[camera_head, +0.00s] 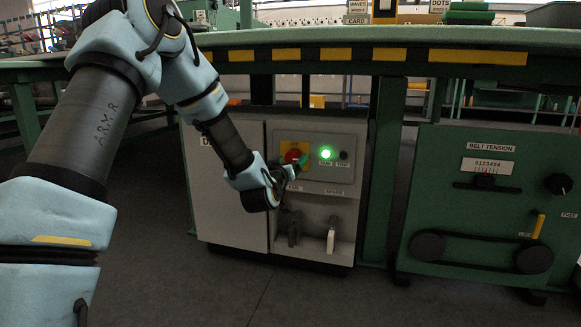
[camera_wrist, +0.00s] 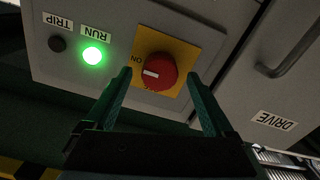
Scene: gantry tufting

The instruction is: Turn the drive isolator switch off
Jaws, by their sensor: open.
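The drive isolator switch is a red round knob (camera_wrist: 157,72) on a yellow plate (camera_wrist: 190,50), with a white mark and the word ON beside it in the wrist view. In the head view the red knob (camera_head: 292,156) shows on the grey cabinet's panel, partly behind my arm. My gripper (camera_wrist: 160,84) is open, with one green finger on each side of the knob's lower part. I cannot tell whether the fingers touch it. In the head view my gripper (camera_head: 294,166) is at the panel, mostly hidden by my wrist.
A lit green RUN lamp (camera_wrist: 92,56) and a dark TRIP lamp (camera_wrist: 57,44) sit beside the switch. A cabinet handle (camera_wrist: 290,55) is to the right. Two levers hang below, one at SPARE (camera_head: 331,238). A green belt tension unit (camera_head: 487,205) stands right; a green table edge (camera_head: 400,36) lies above.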

